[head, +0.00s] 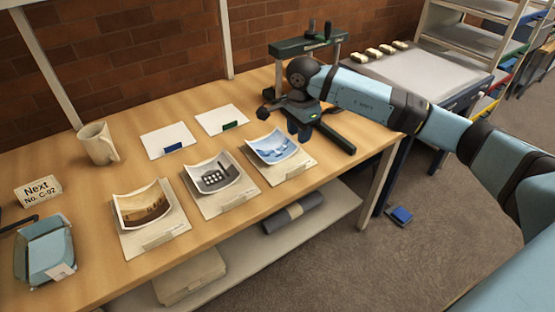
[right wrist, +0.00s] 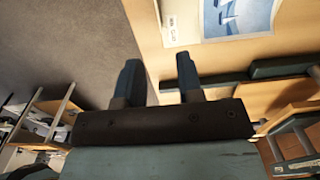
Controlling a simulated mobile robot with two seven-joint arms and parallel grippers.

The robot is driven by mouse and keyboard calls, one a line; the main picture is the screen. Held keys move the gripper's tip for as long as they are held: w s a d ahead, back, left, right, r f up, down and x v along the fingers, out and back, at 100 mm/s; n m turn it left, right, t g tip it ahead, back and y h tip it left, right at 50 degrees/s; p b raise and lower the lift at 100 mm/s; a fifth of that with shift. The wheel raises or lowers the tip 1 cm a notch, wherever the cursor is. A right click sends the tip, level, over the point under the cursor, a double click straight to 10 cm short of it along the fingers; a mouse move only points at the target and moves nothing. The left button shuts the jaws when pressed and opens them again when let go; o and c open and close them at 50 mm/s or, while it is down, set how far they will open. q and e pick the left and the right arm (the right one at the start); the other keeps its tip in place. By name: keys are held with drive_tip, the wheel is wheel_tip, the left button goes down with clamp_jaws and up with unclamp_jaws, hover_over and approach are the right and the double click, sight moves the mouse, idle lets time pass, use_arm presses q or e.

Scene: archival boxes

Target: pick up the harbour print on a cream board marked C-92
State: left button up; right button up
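A blue print with white sail shapes (head: 273,145), which looks like the harbour print, lies curled on a cream board (head: 292,168) at the right of a row of three. The print also shows in the right wrist view (right wrist: 238,15), with a small label (right wrist: 170,22) on its board, too small to read. My right gripper (head: 298,131) is just right of this print, above the table's front edge area. In the right wrist view its two fingers (right wrist: 159,75) are apart with nothing between them. My left gripper is not in view.
A brown-toned print (head: 140,206) and a grey print (head: 212,176) lie on boards to the left. Two white cards, a mug (head: 97,144), a "Next No. C-92" sign (head: 38,191) and a blue box (head: 45,252) share the table. A green press (head: 308,45) stands behind my gripper.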

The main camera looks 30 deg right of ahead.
wheel_tip(320, 180, down, 13)
drive_tip(key=shift+s+a+r, duration=0.1)
drive_tip(key=shift+s+a, duration=0.05)
clamp_jaws()
idle(0.4)
